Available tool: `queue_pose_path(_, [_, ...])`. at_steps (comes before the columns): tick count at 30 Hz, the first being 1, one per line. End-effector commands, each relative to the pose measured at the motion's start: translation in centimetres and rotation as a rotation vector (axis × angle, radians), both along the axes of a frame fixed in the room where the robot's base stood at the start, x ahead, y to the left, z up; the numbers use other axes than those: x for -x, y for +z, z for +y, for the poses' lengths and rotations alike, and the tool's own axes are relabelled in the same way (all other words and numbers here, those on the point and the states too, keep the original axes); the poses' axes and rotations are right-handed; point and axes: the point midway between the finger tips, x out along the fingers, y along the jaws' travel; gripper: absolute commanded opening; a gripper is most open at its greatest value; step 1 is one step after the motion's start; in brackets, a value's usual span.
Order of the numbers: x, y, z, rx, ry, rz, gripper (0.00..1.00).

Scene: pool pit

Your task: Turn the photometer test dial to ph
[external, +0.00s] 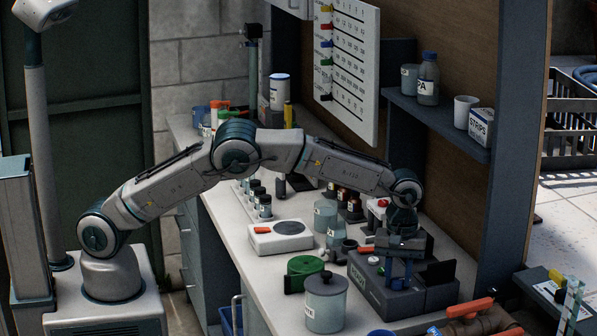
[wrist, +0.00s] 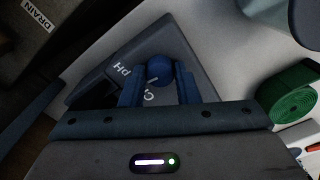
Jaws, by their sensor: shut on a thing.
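The photometer (external: 378,297) is a dark grey box on the bench at the lower right of the external view; its sloped face (wrist: 97,90) fills the middle of the wrist view. Its round blue test dial (wrist: 158,69) sits between my two blue fingers. A white "pH" label shows left of the dial, and another white label, partly covered, shows below it. A small pale mark shows at the dial's lower left; I cannot tell exactly where it points. My gripper (wrist: 158,88) is shut on the dial. In the external view my gripper (external: 398,275) reaches down onto the photometer, hiding the dial.
A lidded grey jar (external: 326,303) and a green coil (external: 304,271) stand just left of the photometer; the coil also shows in the wrist view (wrist: 290,92). A white device (external: 281,238), beakers and bottles stand farther back. A shelf (external: 432,122) overhangs behind my wrist.

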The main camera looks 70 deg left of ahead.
Motion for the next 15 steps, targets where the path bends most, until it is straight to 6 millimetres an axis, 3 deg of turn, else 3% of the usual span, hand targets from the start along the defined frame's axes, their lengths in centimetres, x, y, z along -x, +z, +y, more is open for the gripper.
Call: queue_pose_path(15, [-0.07,0.08,0.06,0.000,-0.371,-0.002,0.06])
